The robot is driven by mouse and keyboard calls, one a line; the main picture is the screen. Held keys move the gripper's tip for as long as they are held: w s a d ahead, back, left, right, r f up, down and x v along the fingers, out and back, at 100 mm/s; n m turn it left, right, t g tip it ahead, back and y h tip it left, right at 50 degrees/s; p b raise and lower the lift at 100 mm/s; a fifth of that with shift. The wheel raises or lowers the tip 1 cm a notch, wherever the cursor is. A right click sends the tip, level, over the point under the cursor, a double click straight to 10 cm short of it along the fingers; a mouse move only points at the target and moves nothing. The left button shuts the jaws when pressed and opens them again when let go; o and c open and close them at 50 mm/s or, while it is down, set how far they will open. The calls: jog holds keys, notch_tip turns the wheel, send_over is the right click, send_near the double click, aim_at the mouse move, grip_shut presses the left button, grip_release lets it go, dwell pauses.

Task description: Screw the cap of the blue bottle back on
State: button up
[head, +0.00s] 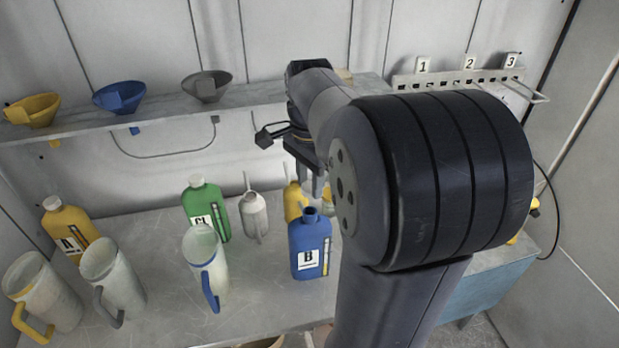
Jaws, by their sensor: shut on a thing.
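The blue bottle (309,248), labelled B, stands upright on the workbench right of centre. Its dark neck (311,214) is open at the top, with no cap on it. My gripper (316,187) is just above and behind the neck in the picture, pointing down, apart from the bottle. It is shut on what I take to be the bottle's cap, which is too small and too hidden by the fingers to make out. My large black and grey arm joint covers the area to the right.
A green bottle (206,208), a grey oil can (254,216) and a yellow bottle (295,203) stand nearby. Another yellow bottle (70,228) and several jugs, one with a blue handle (206,262), are at left. Funnels sit on the shelf (165,112). Bare bench (260,290) lies in front.

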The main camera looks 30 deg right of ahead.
jog(key=shift+f, duration=0.15)
jog(key=shift+f+b, duration=1.75)
jog(key=shift+f, duration=0.95)
jog(key=shift+f, duration=0.55)
dwell(0.5)
jog(key=m+p, duration=0.1)
jog(key=m, duration=0.3)
jog(key=shift+m, duration=0.4)
jog(key=shift+m, duration=0.3)
jog(key=m+p, duration=0.1)
jog(key=m, duration=0.4)
